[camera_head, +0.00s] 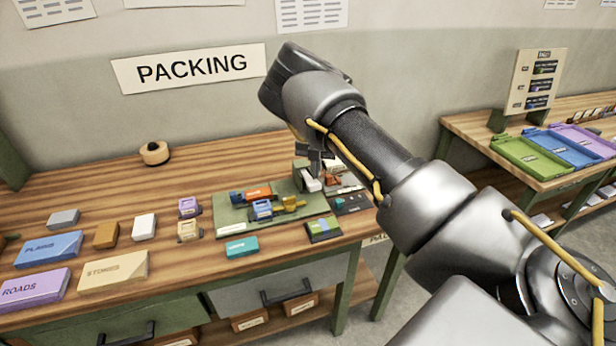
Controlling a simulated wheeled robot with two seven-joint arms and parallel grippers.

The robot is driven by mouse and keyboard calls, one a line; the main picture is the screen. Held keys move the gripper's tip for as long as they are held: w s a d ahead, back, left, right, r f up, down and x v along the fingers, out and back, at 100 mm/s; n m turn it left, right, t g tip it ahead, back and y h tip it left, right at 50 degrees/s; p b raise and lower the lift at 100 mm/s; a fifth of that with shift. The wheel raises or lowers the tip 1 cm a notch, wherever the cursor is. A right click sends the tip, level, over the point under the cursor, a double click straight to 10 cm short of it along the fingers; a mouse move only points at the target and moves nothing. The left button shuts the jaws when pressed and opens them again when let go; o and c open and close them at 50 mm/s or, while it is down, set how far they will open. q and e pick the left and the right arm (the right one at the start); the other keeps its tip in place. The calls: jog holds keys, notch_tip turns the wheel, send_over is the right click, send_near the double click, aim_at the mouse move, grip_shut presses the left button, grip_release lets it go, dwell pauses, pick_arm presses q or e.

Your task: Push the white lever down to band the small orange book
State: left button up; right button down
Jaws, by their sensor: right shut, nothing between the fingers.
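My right arm reaches in from the right and bends down over the packing table (180,262). Its gripper (313,158) is mostly hidden behind the forearm; it is shut and empty, just above the small press at the green board's right end. A small white block-like part (311,183), which looks like the white lever, shows right below the gripper; I cannot tell whether they touch. An orange piece (258,193) lies on the green board (235,216) beside blue and yellow pieces. Another orange-red piece (333,180) shows at the press, partly hidden. I cannot tell which is the small orange book. My left gripper is not in view.
Blue PLAINS (48,249), purple ROADS (35,287) and tan STORIES (113,271) blocks lie at the left. A teal block (241,247) lies before the board. A tape roll (154,153) sits at the back. A second table with coloured trays (530,156) stands right.

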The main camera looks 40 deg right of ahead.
aim_at(316, 182)
jog(key=shift+f+b, duration=1.9)
jog(key=shift+f, duration=1.4)
dwell(0.6)
jog(key=shift+r+p, duration=3.15)
jog(key=shift+r, duration=1.4)
jog(key=shift+f, duration=0.1)
